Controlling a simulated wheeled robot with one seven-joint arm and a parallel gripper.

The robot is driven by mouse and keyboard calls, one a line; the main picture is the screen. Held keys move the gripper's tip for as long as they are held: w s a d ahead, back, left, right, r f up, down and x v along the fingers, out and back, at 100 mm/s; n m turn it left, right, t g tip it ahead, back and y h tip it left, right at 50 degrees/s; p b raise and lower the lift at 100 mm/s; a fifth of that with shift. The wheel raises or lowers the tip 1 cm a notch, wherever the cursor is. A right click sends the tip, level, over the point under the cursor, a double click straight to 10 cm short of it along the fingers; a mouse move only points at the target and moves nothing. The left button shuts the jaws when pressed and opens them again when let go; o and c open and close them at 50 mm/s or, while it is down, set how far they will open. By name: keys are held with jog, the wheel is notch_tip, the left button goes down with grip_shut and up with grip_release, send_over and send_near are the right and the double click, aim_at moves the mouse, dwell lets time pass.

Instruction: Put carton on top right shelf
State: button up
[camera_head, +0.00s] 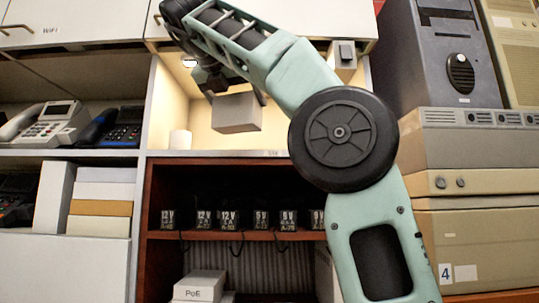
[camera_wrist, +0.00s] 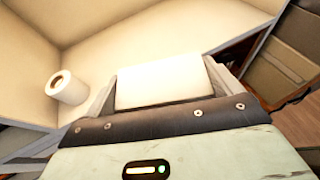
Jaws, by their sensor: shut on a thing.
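The carton (camera_head: 237,114) is a plain grey-white box. My gripper (camera_head: 236,94) is shut on it from above, inside the lit cream-coloured shelf compartment (camera_head: 165,98) at the upper right of the shelving. The carton seems to hang a little above the compartment's floor; contact with it cannot be told. In the wrist view the carton (camera_wrist: 158,84) sits between the two grey fingers, with the cream floor and walls beyond. My arm hides the compartment's upper and right parts in the head view.
A white roll (camera_head: 180,139) stands in the compartment left of the carton, apart from it. A small grey box (camera_head: 343,54) is on the right wall. Phones (camera_head: 57,122) fill the left shelf. Power adapters (camera_head: 229,219) line the shelf below. Computer equipment (camera_head: 440,55) stands at right.

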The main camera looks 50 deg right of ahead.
jog(key=shift+s+d+r, duration=0.2)
jog(key=shift+s+r, duration=0.35)
jog(key=shift+s, duration=0.2)
jog(key=shift+s+d+r+m+g, duration=0.1)
jog(key=shift+s+d+m+g, duration=0.05)
jog(key=shift+d+m+g, duration=0.2)
jog(key=w+d+p, duration=0.1)
jog(key=d+p, duration=0.1)
jog(key=d, duration=0.3)
jog(key=w+d+f+p, duration=0.1)
jog(key=w+d+p, duration=0.1)
jog(key=d, duration=0.4)
jog(key=w+d+f+p, duration=0.1)
jog(key=w+d+p, duration=0.1)
jog(key=d, duration=0.3)
jog(key=shift+d, duration=0.35)
jog(key=shift+f+p, duration=0.35)
jog(key=shift+f, duration=0.5)
jog(key=shift+w, duration=0.1)
jog(key=shift+f, duration=0.15)
jog(key=o, duration=0.8)
